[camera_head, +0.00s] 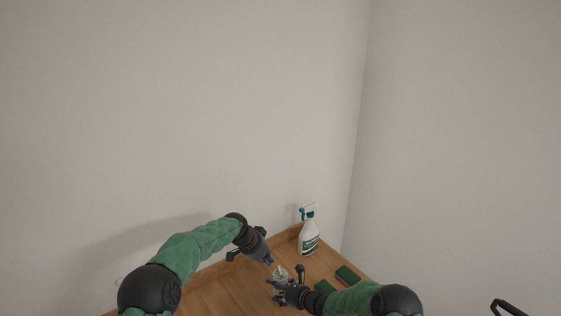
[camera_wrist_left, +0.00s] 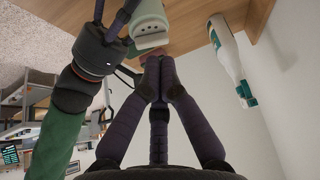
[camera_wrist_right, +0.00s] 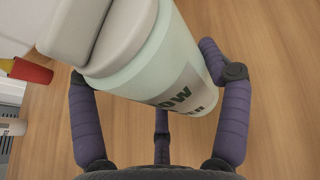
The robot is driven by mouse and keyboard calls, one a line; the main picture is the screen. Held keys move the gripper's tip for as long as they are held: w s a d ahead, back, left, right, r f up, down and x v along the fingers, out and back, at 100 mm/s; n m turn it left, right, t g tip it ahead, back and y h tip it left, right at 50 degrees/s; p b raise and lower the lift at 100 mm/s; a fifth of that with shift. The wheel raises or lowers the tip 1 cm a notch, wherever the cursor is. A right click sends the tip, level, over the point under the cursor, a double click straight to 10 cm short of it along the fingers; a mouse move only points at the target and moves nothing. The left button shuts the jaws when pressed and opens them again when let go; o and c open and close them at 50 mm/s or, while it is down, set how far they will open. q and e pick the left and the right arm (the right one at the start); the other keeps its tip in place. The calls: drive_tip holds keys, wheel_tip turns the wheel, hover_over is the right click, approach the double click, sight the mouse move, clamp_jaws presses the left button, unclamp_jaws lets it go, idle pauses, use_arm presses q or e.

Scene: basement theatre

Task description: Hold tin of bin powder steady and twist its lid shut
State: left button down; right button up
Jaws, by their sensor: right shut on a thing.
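A white spray bottle (camera_head: 309,240) stands behind and right of the tin. A red object (camera_wrist_right: 30,72) shows in the right wrist view. Bare wood (camera_head: 235,290) lies left of the tin.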

sight(275, 275)
use_arm(q)
drive_tip(key=shift+r, duration=0.25)
drive_tip(key=shift+s+d+f, duration=0.25)
drive_tip(key=shift+s+f, duration=0.2)
drive_tip(key=shift+f, duration=0.55)
drive_tip(key=shift+s+d+f, duration=0.25)
drive_tip(key=shift+s+f, duration=0.15)
drive_tip(key=shift+f, duration=0.65)
drive_tip(key=shift+s+d+f, duration=0.25)
drive_tip(key=shift+s+f, duration=0.2)
drive_tip(key=shift+f, duration=0.55)
drive_tip(key=shift+w+d, duration=0.35)
drive_tip(key=shift+w, duration=0.2)
drive_tip(key=shift+w+a, duration=0.4)
drive_tip(key=shift+a, duration=0.1)
